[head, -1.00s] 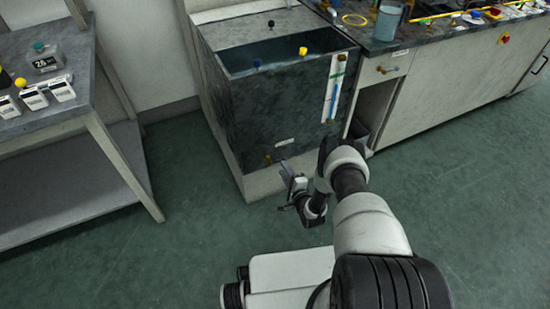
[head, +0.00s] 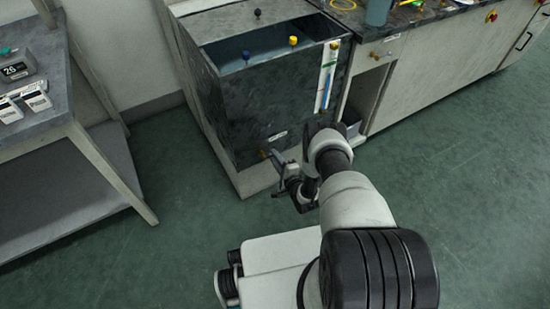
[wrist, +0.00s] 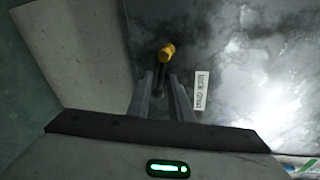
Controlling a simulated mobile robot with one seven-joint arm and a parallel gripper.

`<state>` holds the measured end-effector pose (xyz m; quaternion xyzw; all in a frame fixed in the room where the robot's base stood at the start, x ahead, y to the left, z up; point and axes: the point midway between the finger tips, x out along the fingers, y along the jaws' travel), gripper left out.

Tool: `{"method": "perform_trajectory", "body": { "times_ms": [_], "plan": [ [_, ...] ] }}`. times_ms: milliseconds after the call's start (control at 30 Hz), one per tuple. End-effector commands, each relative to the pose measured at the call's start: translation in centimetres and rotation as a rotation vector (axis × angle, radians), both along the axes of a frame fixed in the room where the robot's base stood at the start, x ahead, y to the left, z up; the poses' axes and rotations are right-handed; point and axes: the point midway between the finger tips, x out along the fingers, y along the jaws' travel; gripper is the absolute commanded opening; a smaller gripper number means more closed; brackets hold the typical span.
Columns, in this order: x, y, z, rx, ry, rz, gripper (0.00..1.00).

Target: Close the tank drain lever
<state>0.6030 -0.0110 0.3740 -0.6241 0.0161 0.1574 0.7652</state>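The tank drain lever, with a yellow knob (head: 263,155), sits low on the front of the dark tank (head: 252,110). In the wrist view the lever (wrist: 167,51) shows its yellow end above a dark stem. My gripper (head: 276,158) is low, close beside the lever. In the wrist view its two fingers (wrist: 162,82) stand apart, with the stem's lower part showing between them. I cannot tell whether either finger touches it. A white label (wrist: 202,90) is on the tank face right of the lever; its text is unreadable.
A pale plinth (head: 258,180) runs under the tank. A shelf table (head: 97,150) with boxes stands at left. A workbench with cabinets (head: 430,75) is at right. The green floor between shelf table and tank is clear.

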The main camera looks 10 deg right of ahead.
Motion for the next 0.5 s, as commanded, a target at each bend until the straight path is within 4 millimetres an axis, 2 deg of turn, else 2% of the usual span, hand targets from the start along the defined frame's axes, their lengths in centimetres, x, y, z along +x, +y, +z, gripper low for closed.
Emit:
{"method": "perform_trajectory", "body": {
  "times_ms": [33,100,500],
  "plan": [
    [0.01,0.01,0.01,0.0,0.0,0.0,0.1],
    [0.01,0.01,0.01,0.0,0.0,0.0,0.0],
    [0.03,0.03,0.03,0.0,0.0,0.0,0.0]
  ]
}}
